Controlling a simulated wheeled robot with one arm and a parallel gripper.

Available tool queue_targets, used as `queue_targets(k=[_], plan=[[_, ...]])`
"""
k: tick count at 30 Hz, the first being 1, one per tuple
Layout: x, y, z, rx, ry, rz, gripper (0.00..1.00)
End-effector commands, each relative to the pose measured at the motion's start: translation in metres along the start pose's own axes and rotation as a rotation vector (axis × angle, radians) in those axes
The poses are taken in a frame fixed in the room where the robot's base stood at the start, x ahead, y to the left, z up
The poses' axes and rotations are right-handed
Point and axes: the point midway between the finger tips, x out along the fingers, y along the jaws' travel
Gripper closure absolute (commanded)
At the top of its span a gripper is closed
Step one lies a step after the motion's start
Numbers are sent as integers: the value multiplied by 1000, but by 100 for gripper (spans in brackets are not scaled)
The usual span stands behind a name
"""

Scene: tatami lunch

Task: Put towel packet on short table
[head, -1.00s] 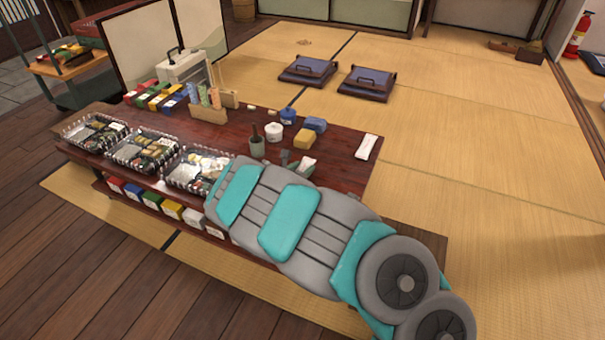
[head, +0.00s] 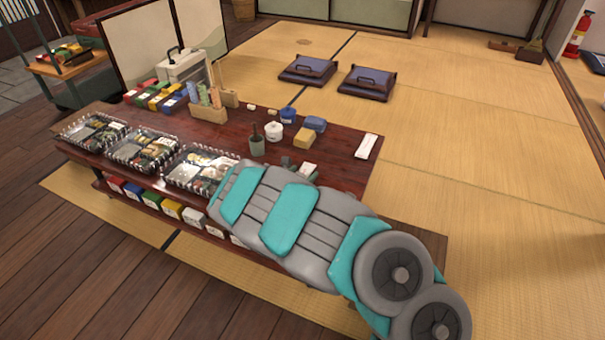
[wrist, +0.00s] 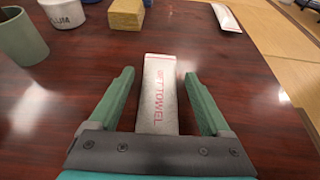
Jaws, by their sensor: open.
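The white towel packet with red "WET TOWEL" lettering (wrist: 160,95) lies on the dark red wooden table (head: 340,175). It also shows in the head view (head: 307,170), partly hidden by my arm. My gripper (wrist: 158,74) is open, with one green finger on each side of the packet and a gap to each. I cannot tell whether the fingertips touch the tabletop. A lower brown wooden surface (head: 420,240) shows beyond the table's right end, partly behind my arm; I cannot tell if it is the short table.
Another white packet (head: 367,146) lies near the right edge. A green cup (head: 257,146), a white pot (head: 273,132) and a yellow block (head: 304,138) stand behind my gripper. Lunch boxes (head: 142,150) line the left front. Tatami (head: 480,150) to the right is clear.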

Motion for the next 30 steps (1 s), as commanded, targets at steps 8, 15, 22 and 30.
queue_targets(k=[8,15,22,30], plan=[[-15,1,2,-4,-1,1,18],[-61,1,3,-4,-2,3,18],[-98,2,4,0,-3,3,18],[-119,0,2,-1,1,-1,18]])
